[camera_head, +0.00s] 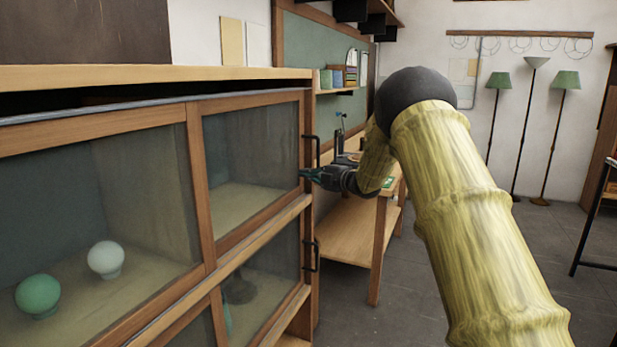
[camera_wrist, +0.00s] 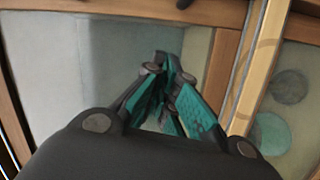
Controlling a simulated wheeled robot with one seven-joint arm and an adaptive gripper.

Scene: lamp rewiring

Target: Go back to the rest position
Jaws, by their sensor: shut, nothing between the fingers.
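My gripper (camera_head: 310,175) is at the right end of the glass-fronted cabinet (camera_head: 200,130), close to the upper door's black handle (camera_head: 316,150). In the wrist view my gripper (camera_wrist: 172,65) has its teal fingers together and holds nothing, in front of the cabinet's glass and wooden frame. Whether the fingertips touch the cabinet is unclear. My yellow arm crosses the right half of the head view and hides part of the room behind it.
A green bulb (camera_head: 38,295) and a white bulb (camera_head: 106,258) stand inside the cabinet. A wooden workbench (camera_head: 350,235) is beyond it. Several floor lamps (camera_head: 565,82) stand by the far wall. Grey floor (camera_head: 540,235) is open on the right.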

